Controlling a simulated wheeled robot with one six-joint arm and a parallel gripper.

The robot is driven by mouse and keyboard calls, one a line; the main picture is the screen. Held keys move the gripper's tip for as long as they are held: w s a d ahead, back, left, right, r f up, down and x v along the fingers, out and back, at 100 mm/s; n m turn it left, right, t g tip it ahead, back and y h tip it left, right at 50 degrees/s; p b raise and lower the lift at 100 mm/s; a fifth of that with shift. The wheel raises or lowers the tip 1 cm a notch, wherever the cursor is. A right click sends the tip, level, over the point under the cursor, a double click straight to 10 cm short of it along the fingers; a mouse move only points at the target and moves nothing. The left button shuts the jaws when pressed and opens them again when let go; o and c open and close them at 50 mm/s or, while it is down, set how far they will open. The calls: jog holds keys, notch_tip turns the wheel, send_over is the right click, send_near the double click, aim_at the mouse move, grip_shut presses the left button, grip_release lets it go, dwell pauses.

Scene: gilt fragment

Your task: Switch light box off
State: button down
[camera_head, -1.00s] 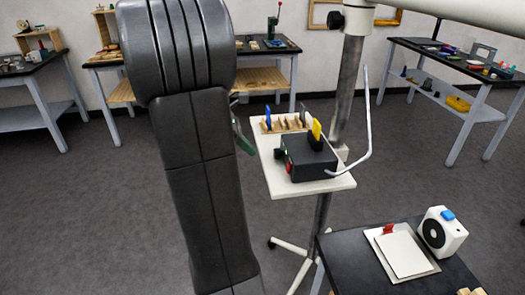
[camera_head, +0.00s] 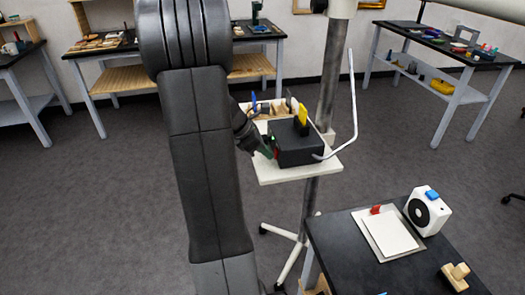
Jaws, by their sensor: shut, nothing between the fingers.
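A black box (camera_head: 298,152), which looks like the light box, sits on a small white stand tray (camera_head: 285,175). A yellow piece (camera_head: 302,115) stands on its top. A small green light (camera_head: 273,138) and a red part (camera_head: 276,153) show at its left face. My gripper (camera_head: 266,151) has green fingers and is shut and empty. It is at the left face of the box, close to the red part. I cannot tell whether it touches. My arm covers the area to the left, and much of that face is hidden or too small to read.
A wooden rack (camera_head: 263,112) with upright pieces stands behind the box. A bent pale rod (camera_head: 351,100) rises to its right, near the grey pole (camera_head: 327,85). A black table (camera_head: 340,250) at lower right bears a white panel (camera_head: 388,235) and a white device (camera_head: 427,212).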

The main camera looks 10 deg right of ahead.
jog(key=shift+d+f+h+b, duration=0.1)
jog(key=shift+f+h+b, duration=0.3)
jog(key=shift+b, duration=0.4)
jog(key=shift+f+h+b, duration=0.15)
jog(key=shift+h+b, duration=0.55)
jog(key=shift+b, duration=0.1)
jog(key=shift+h, duration=0.3)
jog(key=shift+s, duration=0.1)
jog(key=shift+r, duration=0.2)
